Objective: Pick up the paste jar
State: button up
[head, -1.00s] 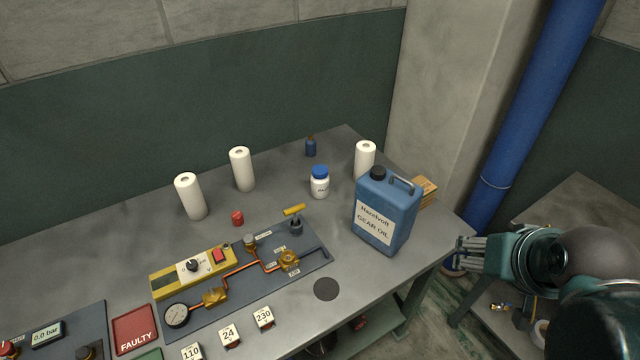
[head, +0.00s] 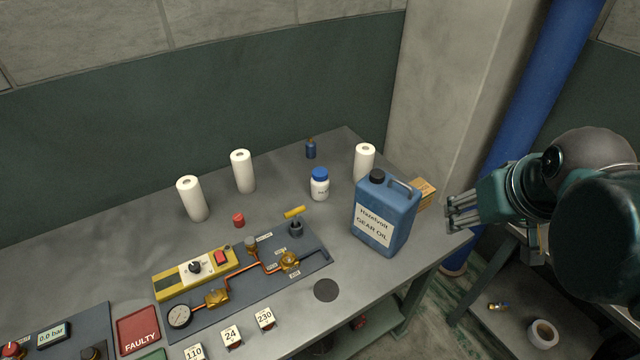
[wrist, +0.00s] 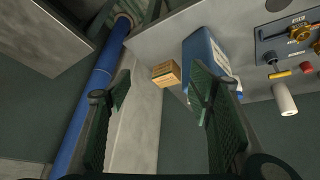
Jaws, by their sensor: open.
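The paste jar, a small white jar with a blue lid (head: 319,186), stands upright on the grey workbench, left of the blue gear oil can. Its label is too small to read. My gripper (head: 452,212) is at the bench's right end, to the right of the can and well apart from the jar. In the wrist view my gripper (wrist: 158,92) is open, with nothing between its fingers. I cannot make out the jar in that view.
The tall gear oil can (head: 385,213) stands between my gripper and the jar. A cardboard box (head: 424,190) is behind the can. A valve panel (head: 250,268) lies in front.

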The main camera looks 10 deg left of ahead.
jog(key=w+a+r+n+g+p, duration=0.1)
jog(key=w+a+r+n+p, duration=0.15)
jog(key=w+a, duration=0.3)
jog(key=w+a+r+n+g+p, duration=0.2)
jog(key=w+a+n, duration=0.25)
jog(key=w, duration=0.25)
jog(key=n+g+p, duration=0.3)
jog(key=n+p, duration=0.4)
jog(key=n, duration=0.2)
send_over(320, 172)
notch_tip(320, 172, down, 8)
notch_tip(320, 172, down, 13)
jog(key=shift+f, duration=0.55)
jog(key=shift+f, duration=1.3)
jog(key=shift+w+f, duration=0.1)
jog(key=shift+f, duration=2.5)
